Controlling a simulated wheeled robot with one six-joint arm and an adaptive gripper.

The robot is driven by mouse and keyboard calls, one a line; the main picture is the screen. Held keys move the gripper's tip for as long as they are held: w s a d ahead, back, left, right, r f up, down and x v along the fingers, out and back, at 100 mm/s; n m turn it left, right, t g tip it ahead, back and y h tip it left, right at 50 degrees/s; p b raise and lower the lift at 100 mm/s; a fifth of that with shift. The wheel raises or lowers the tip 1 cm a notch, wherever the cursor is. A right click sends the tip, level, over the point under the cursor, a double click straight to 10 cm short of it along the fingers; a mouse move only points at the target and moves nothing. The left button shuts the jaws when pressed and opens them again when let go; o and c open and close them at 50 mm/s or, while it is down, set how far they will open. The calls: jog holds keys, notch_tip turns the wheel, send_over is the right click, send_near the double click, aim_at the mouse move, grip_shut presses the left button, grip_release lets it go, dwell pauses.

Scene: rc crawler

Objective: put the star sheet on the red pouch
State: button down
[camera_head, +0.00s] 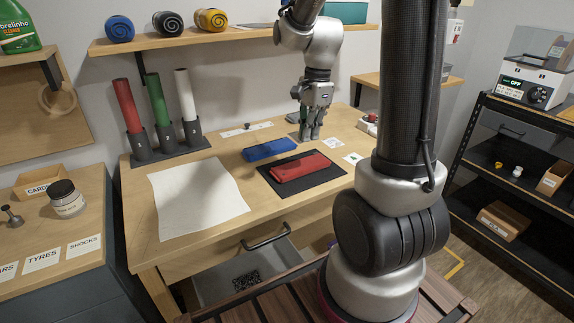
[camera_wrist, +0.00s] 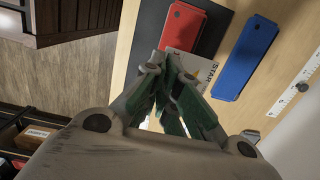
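The red pouch (camera_head: 300,166) lies flat on a black mat (camera_head: 330,176) on the wooden bench; it also shows at the top of the wrist view (camera_wrist: 183,28). The star sheet (camera_wrist: 203,70), a small white card with the word STAR, shows at my fingertips in the wrist view. It overlaps the view of the mat beside the pouch's near end. My gripper (camera_head: 311,137) is behind and right of the pouch in the head view, with its fingers drawn together. In the wrist view my gripper (camera_wrist: 167,62) appears shut on the star sheet, whose near part the fingers hide.
A blue pouch (camera_head: 269,150) lies behind the mat. Two small cards, one plain-looking (camera_head: 334,143) and one with a green mark (camera_head: 353,158), lie at the bench's right. A large white sheet (camera_head: 197,196) covers the left. Coloured rolls (camera_head: 156,100) stand at the back left.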

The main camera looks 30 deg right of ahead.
aim_at(307, 169)
notch_tip(307, 169, down, 9)
jog(key=shift+f, duration=0.1)
jog(key=shift+d, duration=0.1)
dwell(0.3)
jog(key=c, duration=1.6)
grip_release()
jog(key=shift+f, duration=0.1)
jog(key=shift+c, duration=0.2)
jog(key=r, duration=0.8)
jog(key=d+r, duration=0.1)
jog(key=r, duration=0.3)
jog(key=s+a+r+n+t, duration=0.2)
jog(key=s+r+n, duration=0.2)
jog(key=s+n, duration=0.4)
jog(key=s+a+r+n+t+h, duration=0.1)
jog(key=s+r+n, duration=0.3)
jog(key=s+n, duration=0.4)
jog(key=shift+s+a+r+n+t, duration=0.15)
jog(key=shift+s+a+n+t, duration=0.1)
jog(key=shift+a+n+t, duration=0.4)
